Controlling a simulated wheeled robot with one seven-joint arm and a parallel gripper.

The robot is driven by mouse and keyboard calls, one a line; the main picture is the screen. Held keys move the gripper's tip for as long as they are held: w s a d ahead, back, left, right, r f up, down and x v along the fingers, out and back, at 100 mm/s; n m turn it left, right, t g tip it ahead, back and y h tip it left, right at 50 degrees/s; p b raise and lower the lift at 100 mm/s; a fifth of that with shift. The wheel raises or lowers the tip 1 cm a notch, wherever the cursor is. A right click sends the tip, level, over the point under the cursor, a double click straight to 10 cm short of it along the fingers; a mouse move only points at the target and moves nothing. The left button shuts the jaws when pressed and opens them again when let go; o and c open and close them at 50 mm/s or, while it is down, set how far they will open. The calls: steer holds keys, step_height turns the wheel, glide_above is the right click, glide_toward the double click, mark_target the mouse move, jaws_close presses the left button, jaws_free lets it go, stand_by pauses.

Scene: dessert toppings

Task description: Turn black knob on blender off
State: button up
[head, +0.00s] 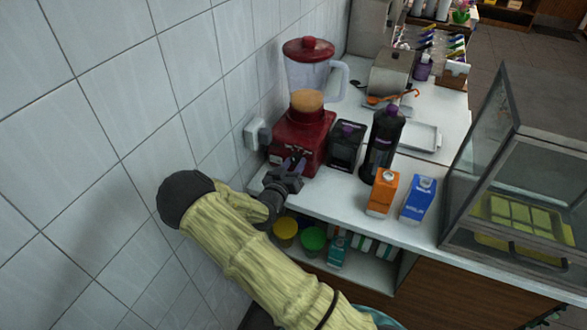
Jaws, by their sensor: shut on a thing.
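A red blender (299,140) stands on the white counter against the tiled wall. Its clear jar (309,76) has a red lid and holds an orange-tan content. My gripper (291,168) is at the lower front of the blender base, at the end of my arm in its yellow sleeve. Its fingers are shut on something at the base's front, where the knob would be. The black knob itself is hidden by the fingers, so its setting cannot be seen.
A black container (346,146) and a dark bottle (383,143) stand close to the right of the blender. Orange (382,192) and blue (418,199) cartons sit near the counter's front edge. A glass case (520,180) is at right. A wall socket (256,133) is left of the blender.

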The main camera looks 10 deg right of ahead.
steer(key=shift+n, duration=1.2)
steer(key=o, duration=1)
steer(key=shift+s+a+b, duration=0.1)
steer(key=shift+b, duration=0.2)
steer(key=b+v, duration=0.3)
steer(key=v, duration=1.4)
steer(key=shift+s, duration=0.1)
